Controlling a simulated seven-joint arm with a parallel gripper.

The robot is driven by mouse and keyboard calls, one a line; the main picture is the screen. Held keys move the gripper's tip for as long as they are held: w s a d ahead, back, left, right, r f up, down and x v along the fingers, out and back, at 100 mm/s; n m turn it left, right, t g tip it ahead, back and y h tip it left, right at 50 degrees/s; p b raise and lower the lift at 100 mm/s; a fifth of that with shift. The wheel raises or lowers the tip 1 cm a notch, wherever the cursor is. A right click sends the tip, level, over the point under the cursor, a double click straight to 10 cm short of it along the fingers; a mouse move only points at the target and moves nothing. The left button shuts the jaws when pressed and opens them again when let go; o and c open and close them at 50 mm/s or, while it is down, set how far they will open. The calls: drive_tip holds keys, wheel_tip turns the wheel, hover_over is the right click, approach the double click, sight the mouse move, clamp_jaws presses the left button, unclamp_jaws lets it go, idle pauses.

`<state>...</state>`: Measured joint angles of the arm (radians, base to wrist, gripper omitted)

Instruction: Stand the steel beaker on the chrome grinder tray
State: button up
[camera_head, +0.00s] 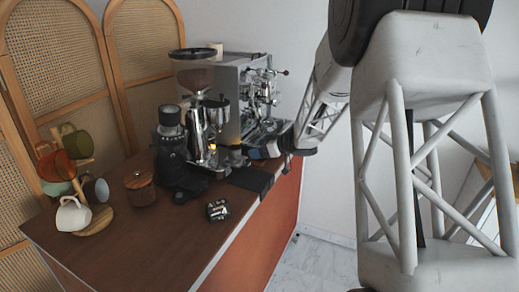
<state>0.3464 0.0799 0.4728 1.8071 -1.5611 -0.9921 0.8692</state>
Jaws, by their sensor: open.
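My gripper (252,151) reaches in from the right, low in front of the espresso machine. It is open, with its fingers pointing left towards the grinder. A small grey metallic cup shape (235,157), which looks like the steel beaker, is just left of the fingertips. I cannot tell whether the fingers touch it or stand around it. The grinder (196,78) with its round hopper stands left of the machine. Its chrome tray (214,168) shows as a bright strip at its foot, partly hidden by the dark appliance in front.
The espresso machine (226,75) stands behind my gripper. A black appliance (171,146) stands in front of the grinder. A dark mat (251,179) and a small metal item (217,210) lie near the cart's edge. A wooden jar (140,188) and mug stand (96,222) are left.

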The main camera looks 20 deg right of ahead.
drive_tip(key=shift+r, duration=0.1)
drive_tip(key=s+a+r+m+t+h, duration=0.2)
drive_tip(key=s+r+m+h, duration=0.5)
drive_tip(key=s+r+h, duration=0.55)
drive_tip(key=s+a+f+g+y, duration=0.1)
drive_tip(key=s+a+g, duration=0.2)
drive_tip(key=s, duration=0.9)
drive_tip(key=s+a+f+m+g+y, duration=0.1)
drive_tip(key=s+a+g, duration=0.2)
drive_tip(key=s, duration=1)
drive_tip(key=s+a+f+m+g+y, duration=0.1)
drive_tip(key=s+a+g, duration=0.2)
drive_tip(key=s, duration=0.9)
drive_tip(key=shift+s+a+f, duration=0.15)
drive_tip(key=shift+a+f, duration=0.05)
drive_tip(key=shift+a, duration=0.55)
